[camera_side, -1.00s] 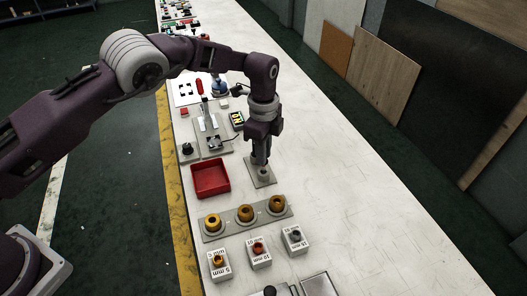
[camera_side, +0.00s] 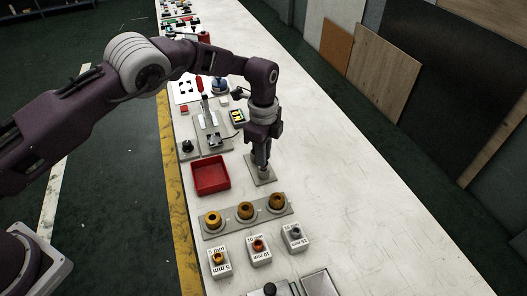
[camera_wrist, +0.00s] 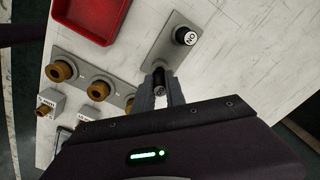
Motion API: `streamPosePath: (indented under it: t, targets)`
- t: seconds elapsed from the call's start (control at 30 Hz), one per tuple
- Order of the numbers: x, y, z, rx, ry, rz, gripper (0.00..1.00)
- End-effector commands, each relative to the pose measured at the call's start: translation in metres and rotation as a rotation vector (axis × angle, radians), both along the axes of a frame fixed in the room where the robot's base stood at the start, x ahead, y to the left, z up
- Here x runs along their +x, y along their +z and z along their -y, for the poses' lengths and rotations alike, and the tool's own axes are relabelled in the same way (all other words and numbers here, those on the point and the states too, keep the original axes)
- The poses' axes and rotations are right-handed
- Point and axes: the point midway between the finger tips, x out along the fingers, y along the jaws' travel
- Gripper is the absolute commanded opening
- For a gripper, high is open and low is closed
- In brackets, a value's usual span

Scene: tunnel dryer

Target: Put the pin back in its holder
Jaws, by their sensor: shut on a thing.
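My gripper (camera_wrist: 160,92) is shut on a dark, round pin (camera_wrist: 158,76), which shows between the two fingers in the wrist view. In the side view, my gripper (camera_side: 262,163) points straight down over a small grey plate (camera_side: 268,181). A pale round part (camera_side: 264,173) shows right under the fingertips there. In the wrist view the same plate (camera_wrist: 165,46) carries a black post with a white, lettered top (camera_wrist: 187,36) at its other end. The fingers hide the pin's lower end, so I cannot tell whether it is in a hole or above it.
A red tray (camera_side: 195,189) lies left of the plate. A grey strip (camera_side: 231,226) with three brass rings stands in front, and three small labelled blocks (camera_side: 259,254) stand nearer. A lever device (camera_side: 209,133) is behind left. The white bench is clear to the right.

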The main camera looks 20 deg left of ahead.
Motion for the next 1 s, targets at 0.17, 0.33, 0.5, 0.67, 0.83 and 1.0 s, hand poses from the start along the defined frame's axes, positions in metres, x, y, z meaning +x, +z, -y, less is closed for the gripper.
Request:
streamPosePath:
  t: [0.17, 0.33, 0.5, 0.67, 0.83, 1.0]
  targets:
    - [0.0, -0.005, 0.0, 0.0, 0.0, 0.0, 0.0]
    - [0.0, -0.009, 0.0, -0.001, 0.0, 0.0, 0.0]
    - [0.0, -0.013, 0.0, -0.001, 0.001, -0.001, 0.0]
    - [0.0, -0.017, 0.0, -0.001, 0.001, -0.001, 0.0]
    - [0.0, -0.021, 0.0, -0.001, 0.001, 0.0, 0.0]
    - [0.0, -0.022, 0.0, -0.001, 0.001, 0.0, 0.39]
